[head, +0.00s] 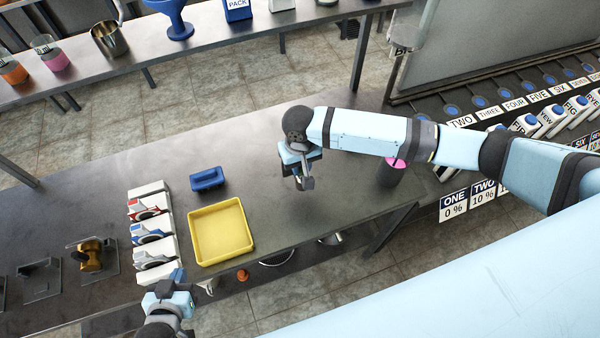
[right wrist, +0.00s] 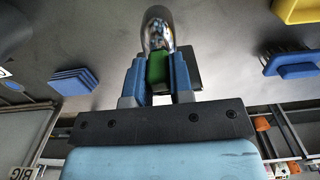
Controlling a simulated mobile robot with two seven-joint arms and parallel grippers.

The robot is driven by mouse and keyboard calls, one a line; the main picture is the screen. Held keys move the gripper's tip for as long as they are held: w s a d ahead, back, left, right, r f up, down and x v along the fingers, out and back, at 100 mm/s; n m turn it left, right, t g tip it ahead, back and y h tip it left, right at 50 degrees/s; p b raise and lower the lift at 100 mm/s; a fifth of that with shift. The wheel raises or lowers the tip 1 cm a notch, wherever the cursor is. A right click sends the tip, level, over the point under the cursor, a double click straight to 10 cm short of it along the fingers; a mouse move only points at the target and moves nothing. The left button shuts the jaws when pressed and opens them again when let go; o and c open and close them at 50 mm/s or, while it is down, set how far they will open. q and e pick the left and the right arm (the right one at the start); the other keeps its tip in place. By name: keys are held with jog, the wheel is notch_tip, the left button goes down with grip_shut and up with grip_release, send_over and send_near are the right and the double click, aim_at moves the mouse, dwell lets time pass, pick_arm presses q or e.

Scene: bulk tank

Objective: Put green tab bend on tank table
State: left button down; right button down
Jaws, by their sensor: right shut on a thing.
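My right gripper (head: 304,180) hangs above the grey steel table (head: 330,235). In the right wrist view its blue fingers (right wrist: 158,78) are shut on the green tab (right wrist: 157,68) of a shiny metal bend (right wrist: 157,32). My left gripper (head: 172,285) is at the near edge of the table, beside the white stands. Whether its jaws are open is unclear.
A yellow tray (head: 246,251) and a blue holder (head: 207,179) are left of my right gripper. White stands (head: 156,252) with coloured parts are further left.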

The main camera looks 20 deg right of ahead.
jog(key=shift+f, duration=2.7)
jog(key=shift+f, duration=0.1)
jog(key=c, duration=1)
grip_release()
